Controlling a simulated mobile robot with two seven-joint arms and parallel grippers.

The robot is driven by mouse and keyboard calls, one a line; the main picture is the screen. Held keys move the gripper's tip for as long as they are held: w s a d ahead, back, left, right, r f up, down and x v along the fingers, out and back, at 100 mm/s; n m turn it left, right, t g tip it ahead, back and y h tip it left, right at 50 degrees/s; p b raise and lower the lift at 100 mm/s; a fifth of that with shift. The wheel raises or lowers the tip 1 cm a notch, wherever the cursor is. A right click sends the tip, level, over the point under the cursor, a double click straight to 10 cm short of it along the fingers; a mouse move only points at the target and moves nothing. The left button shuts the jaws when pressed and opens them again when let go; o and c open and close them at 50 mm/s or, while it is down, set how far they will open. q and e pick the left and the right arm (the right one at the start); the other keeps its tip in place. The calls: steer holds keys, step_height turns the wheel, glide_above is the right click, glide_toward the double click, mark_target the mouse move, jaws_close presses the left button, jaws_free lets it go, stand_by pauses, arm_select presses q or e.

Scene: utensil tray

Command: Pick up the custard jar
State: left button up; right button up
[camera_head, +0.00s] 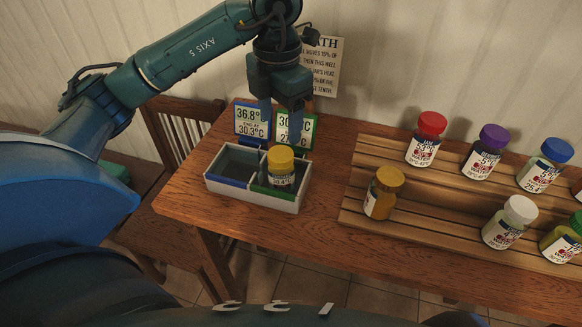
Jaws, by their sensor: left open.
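A jar with a yellow lid (281,163) stands upright in the right, green-marked compartment of a white two-part tray (252,197). The left, blue-marked compartment looks empty. Another jar, with a mustard-yellow lid and amber contents (381,200), leans on the left end of the wooden rack. The labels are too small to read, so I cannot tell for sure which jar is the custard one. My right gripper is out of view.
The slatted wooden rack (435,205) holds several other jars, with red (425,140), purple (483,153), blue (546,166) and white (510,222) lids among them. Blue (250,121) and green (308,131) display cards stand behind the tray. Bare table lies between tray and rack.

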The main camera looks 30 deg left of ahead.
mark_target(280, 156)
arm_select(q)
step_height(280, 156, down, 7)
steer(key=shift+s+r, duration=0.1)
steer(key=shift+s, duration=0.05)
steer(key=shift+w+a+f+p, duration=0.1)
steer(key=shift+w+f+p, duration=0.05)
steer(key=shift+f, duration=1.3)
steer(key=shift+w+f+p, duration=0.1)
steer(key=shift+f+p, duration=0.05)
steer(key=shift+f, duration=1.25)
steer(key=c, duration=1.1)
